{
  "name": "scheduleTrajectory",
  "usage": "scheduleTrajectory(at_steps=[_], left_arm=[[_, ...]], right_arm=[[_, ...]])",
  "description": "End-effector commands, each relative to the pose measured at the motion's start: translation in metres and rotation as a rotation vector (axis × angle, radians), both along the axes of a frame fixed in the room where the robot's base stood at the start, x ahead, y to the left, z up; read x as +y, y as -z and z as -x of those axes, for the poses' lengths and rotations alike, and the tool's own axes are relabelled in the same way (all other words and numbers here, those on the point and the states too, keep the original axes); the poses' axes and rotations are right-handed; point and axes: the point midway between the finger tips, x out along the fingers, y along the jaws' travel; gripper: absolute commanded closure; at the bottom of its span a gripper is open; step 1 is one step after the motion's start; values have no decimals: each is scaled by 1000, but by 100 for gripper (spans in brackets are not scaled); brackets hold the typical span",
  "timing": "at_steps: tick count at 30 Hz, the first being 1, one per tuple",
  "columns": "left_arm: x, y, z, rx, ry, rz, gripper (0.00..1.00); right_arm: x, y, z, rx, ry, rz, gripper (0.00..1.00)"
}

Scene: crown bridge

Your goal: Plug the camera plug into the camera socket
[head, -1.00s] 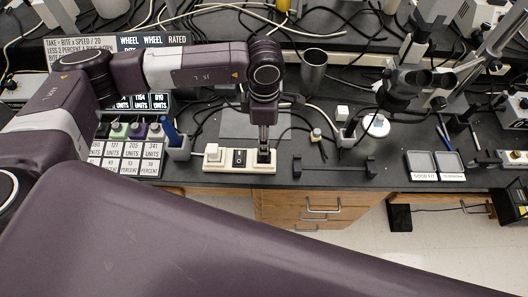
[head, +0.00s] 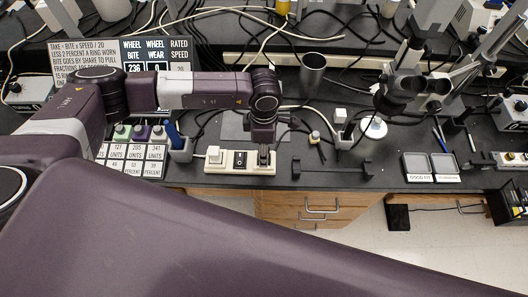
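A cream power strip (head: 226,168) lies at the front edge of the bench. It has a white plug (head: 214,154) on its left, a dark rocker switch (head: 240,159) in the middle and a black plug (head: 264,157) at its right end. I cannot tell for sure which of these is the camera plug or the camera socket. My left gripper (head: 263,143) points down directly above the black plug, at or very near it. Its fingers are small and dark here, so I cannot see whether they grip. My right gripper is not in view.
A microscope (head: 400,85) stands to the right, with a metal cup (head: 313,68) behind. A black bar stand (head: 333,168) and two grey trays (head: 431,166) lie along the front. Loose cables cross the bench. A cup with a blue tool (head: 178,148) stands left of the strip.

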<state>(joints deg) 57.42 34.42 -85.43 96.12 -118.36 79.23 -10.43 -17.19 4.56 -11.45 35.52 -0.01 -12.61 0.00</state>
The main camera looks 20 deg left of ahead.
Motion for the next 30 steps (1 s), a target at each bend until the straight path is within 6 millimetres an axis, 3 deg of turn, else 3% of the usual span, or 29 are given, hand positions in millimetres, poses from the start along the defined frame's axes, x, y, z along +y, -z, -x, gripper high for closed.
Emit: scheduleTrajectory(at_steps=[6,16,28,30], left_arm=[[0,21,0,0,0,0,55],[0,22,0,-1,1,1,55],[0,22,0,0,0,1,98],[0,22,0,-1,1,1,100]], right_arm=[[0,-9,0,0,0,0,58],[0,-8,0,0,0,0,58],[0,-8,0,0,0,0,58],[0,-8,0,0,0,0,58]])
